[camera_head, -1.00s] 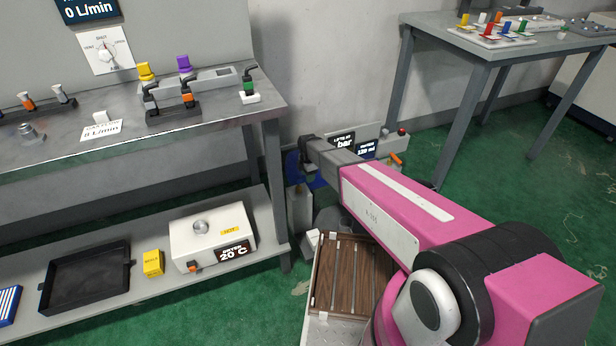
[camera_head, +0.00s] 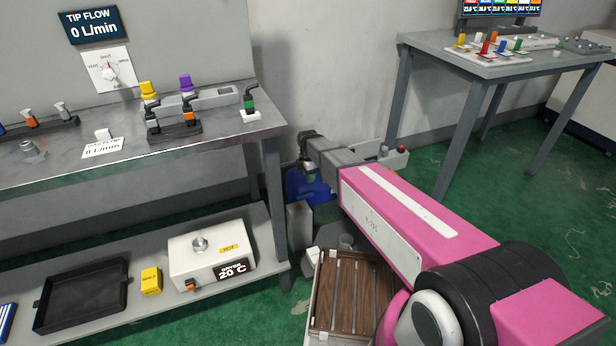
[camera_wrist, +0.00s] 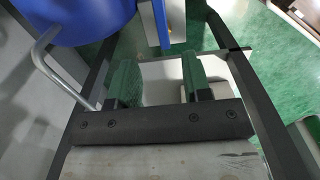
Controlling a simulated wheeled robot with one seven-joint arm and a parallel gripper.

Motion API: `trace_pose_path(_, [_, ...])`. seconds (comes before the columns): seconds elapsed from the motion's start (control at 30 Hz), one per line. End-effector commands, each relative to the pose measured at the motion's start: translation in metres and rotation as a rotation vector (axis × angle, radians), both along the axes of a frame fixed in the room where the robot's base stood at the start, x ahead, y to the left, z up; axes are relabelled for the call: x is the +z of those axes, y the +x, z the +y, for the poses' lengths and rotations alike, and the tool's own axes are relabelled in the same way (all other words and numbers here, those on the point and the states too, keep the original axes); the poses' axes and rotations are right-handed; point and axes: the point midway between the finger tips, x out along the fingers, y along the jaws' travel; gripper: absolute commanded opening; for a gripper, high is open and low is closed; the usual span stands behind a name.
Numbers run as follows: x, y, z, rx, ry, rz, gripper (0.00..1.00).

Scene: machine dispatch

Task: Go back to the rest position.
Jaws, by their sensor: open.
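My arm, pink and grey, reaches from the lower right of the head view toward the floor area beside the left bench. My gripper (camera_head: 308,172) is at its far end, small and partly hidden, close to a blue rounded object (camera_head: 322,190). In the wrist view my gripper (camera_wrist: 160,80) shows two dark, greenish fingers standing apart with nothing seen between them. The blue object (camera_wrist: 85,18) fills the upper left there, with a bent metal handle beside it. I cannot tell whether the gripper touches anything.
The left bench (camera_head: 215,137) carries valves, and its lower shelf (camera_head: 185,308) holds a black tray (camera_head: 85,297), a yellow block (camera_head: 151,281) and a white dryer box (camera_head: 203,262). A slatted wooden tray (camera_head: 350,290) lies below my arm. Another table (camera_head: 430,50) stands upper right, with open green floor near it.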

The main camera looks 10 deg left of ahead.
Motion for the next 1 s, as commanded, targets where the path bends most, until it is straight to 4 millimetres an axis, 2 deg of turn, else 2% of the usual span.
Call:
trace_pose_path(0.23, [0.0,-0.001,-0.003,-0.011,0.0,0.0,0.45])
trace_pose_path(0.37, [0.006,-0.009,-0.03,-0.13,0.001,-0.001,0.45])
trace_pose_path(0.47, [0.015,-0.021,-0.072,-0.33,0.001,-0.001,0.45])
trace_pose_path(0.7, [0.039,-0.065,-0.183,-0.95,0.002,-0.002,0.45])
trace_pose_path(0.9, [0.059,-0.112,-0.263,-1.469,0.004,-0.003,0.45])
trace_pose_path(1.0, [0.068,-0.136,-0.296,-1.709,0.004,-0.003,0.45])
